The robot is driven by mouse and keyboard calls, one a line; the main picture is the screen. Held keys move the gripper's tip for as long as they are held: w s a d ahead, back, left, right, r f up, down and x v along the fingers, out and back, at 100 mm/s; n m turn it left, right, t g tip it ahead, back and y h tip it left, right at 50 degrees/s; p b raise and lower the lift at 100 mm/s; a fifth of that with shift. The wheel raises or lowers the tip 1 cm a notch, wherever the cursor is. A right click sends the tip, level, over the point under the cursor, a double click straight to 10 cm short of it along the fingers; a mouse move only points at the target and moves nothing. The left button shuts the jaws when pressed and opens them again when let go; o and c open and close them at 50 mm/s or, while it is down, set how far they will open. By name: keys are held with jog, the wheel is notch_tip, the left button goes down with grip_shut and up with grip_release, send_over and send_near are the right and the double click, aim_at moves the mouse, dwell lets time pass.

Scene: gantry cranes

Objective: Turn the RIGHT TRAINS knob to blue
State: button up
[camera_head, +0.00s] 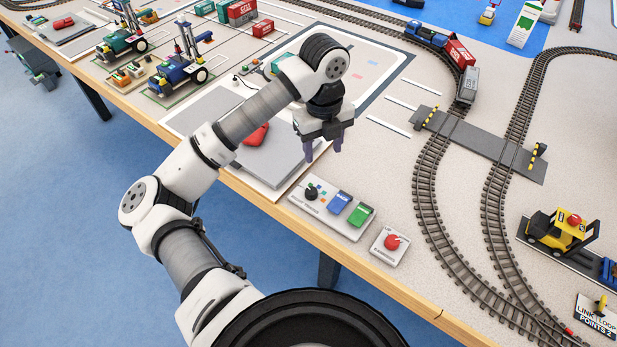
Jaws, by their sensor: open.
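A light grey control panel (326,232) lies near the table's front edge, right of the middle of my arm. A round black knob (311,192) stands at its left end, with small coloured marks beside it. The lettering is too small to read surely, and I cannot tell which colour the knob points to. A blue button (339,203) and a green button (361,215) are to the right on the same panel. My gripper (322,150) is above and slightly beyond the knob, pointing down with its purple-grey fingers, open and empty, apart from the panel.
A red button box (391,242) stands right of the panel. Curved train tracks (436,262) and a grey crossing (482,142) run farther right. A grey plate with a red object (255,135) lies behind my forearm. Toy cranes (180,70) stand at the back left.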

aim_at(312, 190)
jog(key=shift+n+y, duration=0.3)
jog(key=shift+y, duration=0.2)
jog(key=f+p, duration=0.1)
jog(key=f, duration=0.3)
jog(key=a+f+p, duration=0.1)
jog(key=f, duration=0.4)
jog(key=a+f+p, duration=0.1)
jog(key=f, duration=0.4)
jog(key=shift+s+a+f, duration=0.1)
jog(key=shift+f, duration=0.15)
jog(key=c, duration=1)
jog(key=shift+o, duration=0.2)
